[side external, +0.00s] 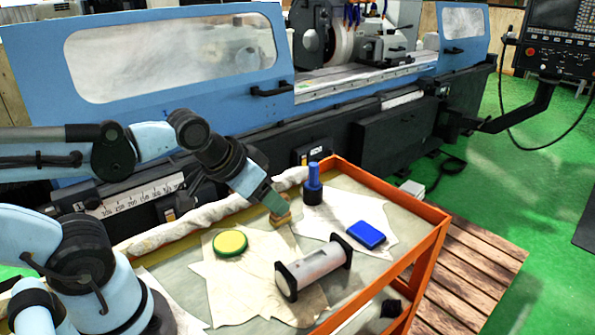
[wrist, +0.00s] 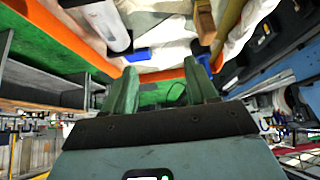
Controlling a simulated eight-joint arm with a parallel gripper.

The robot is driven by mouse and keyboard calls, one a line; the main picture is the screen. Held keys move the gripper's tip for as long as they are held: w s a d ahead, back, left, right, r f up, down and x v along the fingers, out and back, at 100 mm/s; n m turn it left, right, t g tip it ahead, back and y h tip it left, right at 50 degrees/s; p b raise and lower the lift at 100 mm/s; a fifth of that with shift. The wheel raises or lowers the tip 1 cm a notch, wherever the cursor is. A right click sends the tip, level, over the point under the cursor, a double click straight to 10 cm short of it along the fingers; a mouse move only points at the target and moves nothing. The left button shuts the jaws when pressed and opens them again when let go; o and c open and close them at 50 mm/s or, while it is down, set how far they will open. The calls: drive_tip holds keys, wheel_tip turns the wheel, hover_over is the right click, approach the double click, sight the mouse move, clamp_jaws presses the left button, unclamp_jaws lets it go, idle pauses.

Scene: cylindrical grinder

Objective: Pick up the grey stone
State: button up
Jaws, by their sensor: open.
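I cannot make out for sure which thing is the grey stone. The greyest piece on the cart is a pale grey cylinder (side external: 318,264) between two black end plates, lying on a cloth near the front; it also shows at the top left of the wrist view (wrist: 104,25). My gripper (side external: 272,205) is over the cart's far side, beside a tan block (side external: 282,217), behind and left of the cylinder. In the wrist view my gripper (wrist: 160,78) has its two green fingers apart, with nothing between them. The tan block is beyond the right finger there (wrist: 205,24).
The orange-rimmed cart (side external: 437,215) also bears a yellow-green round tin (side external: 230,243), a blue upright tool (side external: 313,184) and a blue box (side external: 366,234). A rolled cloth (side external: 190,224) lies along the back edge. The blue grinder (side external: 190,95) stands close behind.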

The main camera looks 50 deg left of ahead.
idle(0.6)
drive_tip(key=w+a+g, duration=0.3)
drive_tip(key=w+a, duration=0.1)
drive_tip(key=w+a+g, duration=0.3)
drive_tip(key=w+a, duration=0.1)
drive_tip(key=shift+r+g, duration=0.1)
drive_tip(key=shift+g, duration=0.2)
drive_tip(key=shift+w+a+f+g, duration=0.25)
drive_tip(key=shift+a+g, duration=0.05)
wheel_tip(320, 180, down, 7)
drive_tip(key=shift+r, duration=0.1)
drive_tip(key=shift+w+f, duration=0.15)
drive_tip(key=shift+f, duration=1.2)
drive_tip(key=shift+w+f, duration=0.1)
drive_tip(key=shift+f, duration=1.2)
clamp_jaws()
